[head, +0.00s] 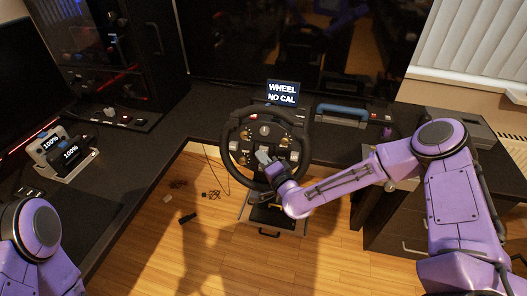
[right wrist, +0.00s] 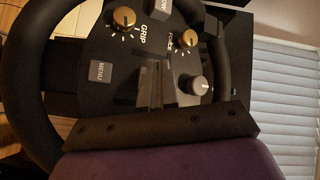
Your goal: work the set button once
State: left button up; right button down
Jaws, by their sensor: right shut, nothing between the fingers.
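The black racing wheel (head: 229,140) stands upright at the desk's front edge, with knobs and buttons on its face. My right gripper (head: 263,155) is shut and empty, in front of the wheel's middle. In the right wrist view its fingertips (right wrist: 156,72) are pressed together close to the wheel's face; I cannot tell whether they touch it. No SET label is readable; the fingers hide part of the face. My left gripper is out of view.
A small display (head: 283,93) above the wheel reads WHEEL NO CAL. A blue-handled case (head: 341,114) lies on the desk to its right. Two devices reading 100% (head: 70,153) stand at left. Small dark items lie on the wooden floor (head: 185,235).

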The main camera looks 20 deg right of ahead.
dwell(0.8)
jog(key=shift+w+d+f+b, duration=0.15)
jog(key=shift+w+d+b, duration=0.05)
jog(key=shift+w+b, duration=0.1)
jog(key=shift+w+d+f, duration=0.1)
jog(key=shift+w+d, duration=0.1)
jog(key=shift+w, duration=0.05)
dwell(0.5)
jog(key=shift+a, duration=0.1)
jog(key=shift+s+a+r, duration=0.3)
jog(key=shift+s+a, duration=0.05)
jog(key=shift+s, duration=0.25)
jog(key=s, duration=0.1)
jog(key=s+a+r, duration=0.1)
jog(key=s+a+p, duration=0.1)
jog(key=shift+s+a+r, duration=0.25)
jog(key=shift+s+r, duration=0.15)
